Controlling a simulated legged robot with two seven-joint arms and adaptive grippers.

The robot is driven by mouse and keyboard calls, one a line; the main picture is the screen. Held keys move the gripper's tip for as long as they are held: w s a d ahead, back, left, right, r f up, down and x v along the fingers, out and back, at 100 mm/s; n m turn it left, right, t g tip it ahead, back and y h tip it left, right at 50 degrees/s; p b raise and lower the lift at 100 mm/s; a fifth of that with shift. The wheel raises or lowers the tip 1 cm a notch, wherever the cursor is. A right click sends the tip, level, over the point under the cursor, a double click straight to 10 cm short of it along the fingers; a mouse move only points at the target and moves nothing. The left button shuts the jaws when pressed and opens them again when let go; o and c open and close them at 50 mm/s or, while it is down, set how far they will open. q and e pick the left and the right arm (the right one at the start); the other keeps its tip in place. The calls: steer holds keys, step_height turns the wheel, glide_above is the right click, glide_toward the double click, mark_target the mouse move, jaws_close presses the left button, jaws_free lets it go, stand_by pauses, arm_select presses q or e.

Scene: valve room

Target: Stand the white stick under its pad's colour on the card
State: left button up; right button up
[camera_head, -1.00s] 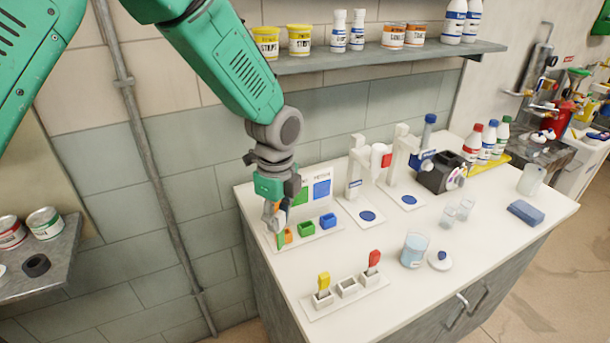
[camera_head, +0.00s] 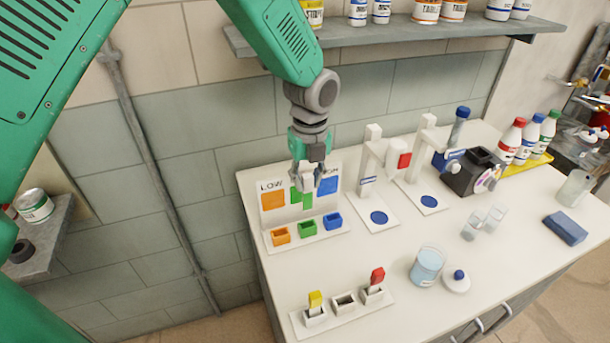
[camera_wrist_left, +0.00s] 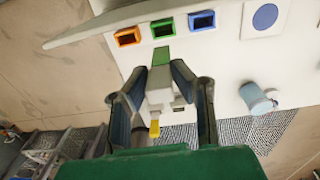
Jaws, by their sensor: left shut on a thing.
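My left gripper (camera_head: 312,188) is shut on the white stick (camera_wrist_left: 160,80), with a green pad (camera_wrist_left: 162,55) at its far end. In the head view the gripper hides most of the stick. It is in front of the upright card (camera_head: 265,184), above the green holder (camera_head: 307,229). The card shows orange at left, green in the middle and blue at right. Below it stand an orange holder (camera_head: 281,236), the green one and a blue holder (camera_head: 333,221). The stick appears above the holders. My right gripper is out of view.
A front rack (camera_head: 343,304) holds a yellow-topped stick (camera_head: 315,302) and a red-topped stick (camera_head: 377,279), with an empty slot between. Two white stands (camera_head: 369,165) are right of the card. A beaker (camera_head: 427,265) and lid (camera_head: 456,281) are further right. A shelf (camera_head: 400,36) hangs above.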

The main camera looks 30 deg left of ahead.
mark_target(307, 194)
arm_select(q)
steer(key=shift+w+d+f+b, duration=0.2)
steer(key=shift+w+f, duration=0.05)
steer(key=shift+f, duration=0.2)
steer(key=shift+w+d+f+b, duration=0.15)
steer(key=shift+w+f+b, duration=0.05)
steer(key=shift+f, duration=0.25)
steer(key=shift+a+f+b, duration=0.15)
steer(key=shift+f+b, duration=0.3)
steer(key=shift+f, duration=0.05)
steer(key=shift+s+a+f+b, duration=0.2)
steer(key=shift+a+f+b, duration=0.25)
steer(key=shift+f+b, duration=0.05)
steer(key=shift+a+f+b, duration=0.25)
steer(key=shift+f+b, duration=0.1)
steer(key=shift+f, duration=0.15)
steer(key=shift+w+f, duration=0.1)
steer(key=shift+f, duration=0.05)
steer(key=shift+d, duration=0.75)
steer(key=shift+a, duration=0.7)
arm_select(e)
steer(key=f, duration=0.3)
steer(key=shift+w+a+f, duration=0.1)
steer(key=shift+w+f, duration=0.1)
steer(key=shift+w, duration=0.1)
arm_select(q)
steer(key=shift+d, duration=0.25)
